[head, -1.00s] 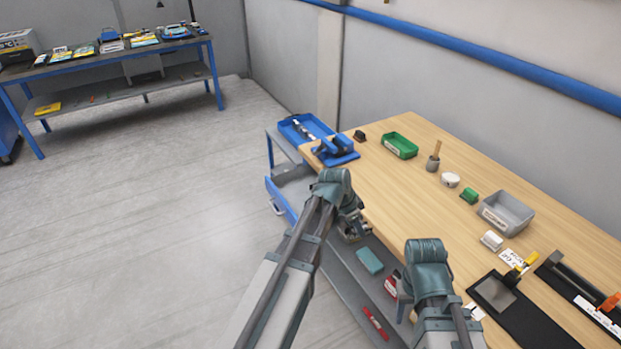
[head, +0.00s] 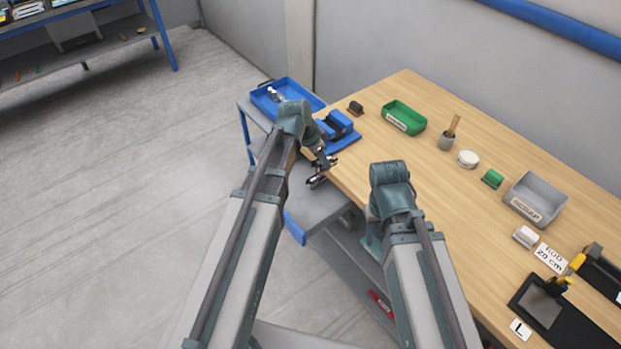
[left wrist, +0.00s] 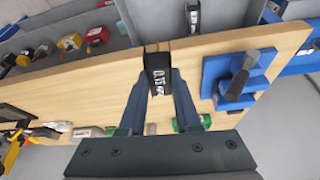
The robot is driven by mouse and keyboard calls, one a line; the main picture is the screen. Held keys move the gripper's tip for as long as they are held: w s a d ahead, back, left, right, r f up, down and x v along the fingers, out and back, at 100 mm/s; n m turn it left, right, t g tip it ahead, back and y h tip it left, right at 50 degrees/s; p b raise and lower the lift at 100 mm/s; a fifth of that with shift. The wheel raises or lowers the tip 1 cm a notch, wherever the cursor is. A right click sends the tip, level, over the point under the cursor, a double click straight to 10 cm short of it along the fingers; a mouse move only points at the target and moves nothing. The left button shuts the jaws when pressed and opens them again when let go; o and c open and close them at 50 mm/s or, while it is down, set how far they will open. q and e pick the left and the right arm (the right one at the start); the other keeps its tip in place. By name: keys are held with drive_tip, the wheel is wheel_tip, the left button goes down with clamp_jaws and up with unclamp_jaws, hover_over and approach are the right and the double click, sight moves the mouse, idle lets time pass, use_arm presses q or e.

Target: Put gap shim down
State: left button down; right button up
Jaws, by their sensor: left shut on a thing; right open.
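My left gripper (head: 322,168) is just off the left end of the wooden table, above the grey cart. In the head view the shim is too small to make out. My right gripper (head: 371,243) hangs at the table's front edge, its fingertips mostly hidden by its arm; it is open, and I see nothing in it.
A blue clamp-like fixture (head: 338,131) stands on the table's left end. A blue tray (head: 262,102) sits on the grey cart beyond. A green bin (head: 404,117), a grey bin (head: 535,200) and a white round item (head: 468,158) stand along the table. The table's front middle is clear.

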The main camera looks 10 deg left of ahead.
use_arm(q)
drive_tip(key=w+a+f+n+b, duration=0.1)
drive_tip(key=w+a+f+b, duration=0.1)
drive_tip(key=a+f+b, duration=0.5)
drive_tip(key=shift+w+a+f, duration=0.25)
drive_tip(key=shift+f, duration=0.1)
drive_tip(key=b, duration=1)
hover_over(302, 196)
wheel_tip(302, 196, down, 10)
drive_tip(key=shift+r, duration=0.1)
drive_tip(key=shift+f+b, duration=0.3)
drive_tip(key=shift+b, duration=0.1)
drive_tip(key=c, duration=0.6)
unclamp_jaws()
drive_tip(key=shift+r, duration=0.1)
drive_tip(key=shift+r+p, duration=0.15)
drive_tip(key=shift+p, duration=0.15)
